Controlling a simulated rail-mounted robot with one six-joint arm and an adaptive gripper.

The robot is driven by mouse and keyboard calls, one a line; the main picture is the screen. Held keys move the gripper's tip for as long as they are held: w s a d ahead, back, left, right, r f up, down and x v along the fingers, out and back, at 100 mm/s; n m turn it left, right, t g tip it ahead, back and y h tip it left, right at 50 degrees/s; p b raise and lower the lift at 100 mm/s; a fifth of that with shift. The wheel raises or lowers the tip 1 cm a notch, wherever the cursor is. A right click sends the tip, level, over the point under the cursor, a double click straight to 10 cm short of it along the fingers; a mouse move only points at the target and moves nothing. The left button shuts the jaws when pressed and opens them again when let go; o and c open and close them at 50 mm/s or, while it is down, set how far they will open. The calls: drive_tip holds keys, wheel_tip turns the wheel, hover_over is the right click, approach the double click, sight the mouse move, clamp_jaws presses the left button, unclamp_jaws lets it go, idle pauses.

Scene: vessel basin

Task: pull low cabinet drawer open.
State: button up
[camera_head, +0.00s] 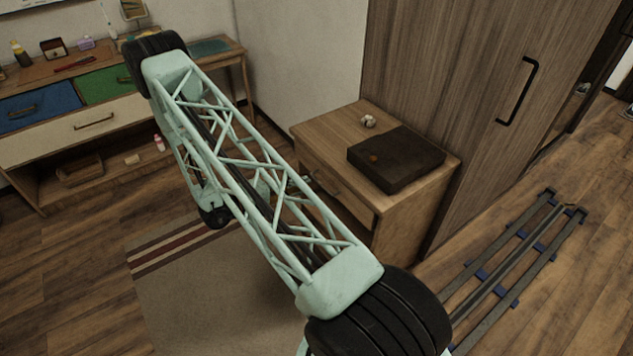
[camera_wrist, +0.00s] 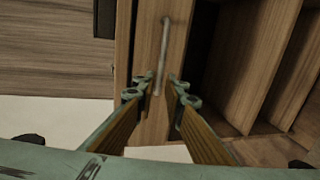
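The low cabinet (camera_head: 432,207) stands against the tall wardrobe in the head view, with a light wooden top. Its drawer front (camera_head: 342,195) is partly hidden behind my arm. In the wrist view the drawer front (camera_wrist: 152,120) is a narrow wooden strip with a long metal bar handle (camera_wrist: 165,45). My gripper (camera_wrist: 160,88) is open, its two fingers apart on either side of the handle's near end. I cannot tell whether they touch it. In the head view the gripper is mostly hidden behind my arm.
A dark box (camera_head: 397,160) and a small round object (camera_head: 368,121) sit on the cabinet top. The tall wardrobe (camera_head: 440,80) rises behind. A striped rug (camera_head: 190,300) lies in front. A desk with coloured drawers (camera_head: 95,122) stands at the left.

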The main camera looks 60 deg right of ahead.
sight(316, 179)
drive_tip(key=shift+b+x, duration=0.6)
drive_tip(key=shift+x, duration=2.7)
clamp_jaws()
drive_tip(key=shift+a, duration=0.1)
